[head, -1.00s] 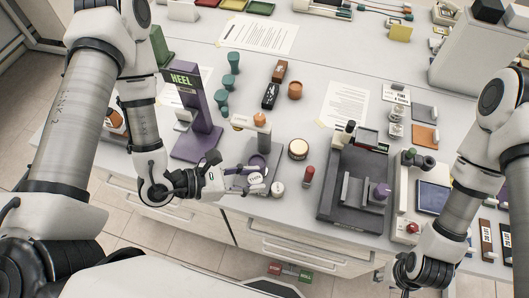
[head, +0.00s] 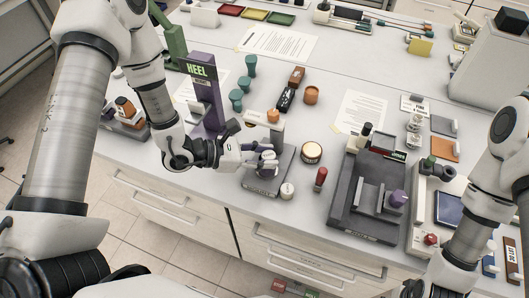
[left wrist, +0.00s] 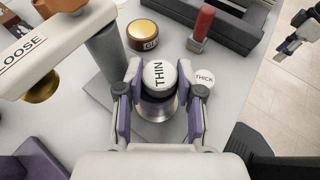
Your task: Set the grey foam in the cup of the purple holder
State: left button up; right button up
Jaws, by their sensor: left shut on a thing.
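My left gripper (head: 265,160) is shut on a round piece with a white top marked THIN (left wrist: 158,74), above a dark grey base (head: 262,186). In the left wrist view a dark band and a silvery-purple round body show under the white top. I cannot tell whether this is the grey foam. A tall purple stand marked HEEL (head: 205,95) is to the left. A small purple piece (head: 398,198) sits on the dark grey fixture at the right. I cannot tell which is the purple holder. My right gripper (left wrist: 293,38) is near the right edge, its opening unclear.
A white-topped THICK piece (head: 287,191) and a red stick (head: 320,178) stand right of my left gripper. A round tin (head: 311,151) is behind them. The arm marked LOOSE (left wrist: 40,48) is close to my left gripper. Green pieces (head: 243,84) stand behind.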

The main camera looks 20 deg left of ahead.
pick_arm(q)
jog(key=o, duration=0.8)
jog(key=shift+s+a+f, duration=0.15)
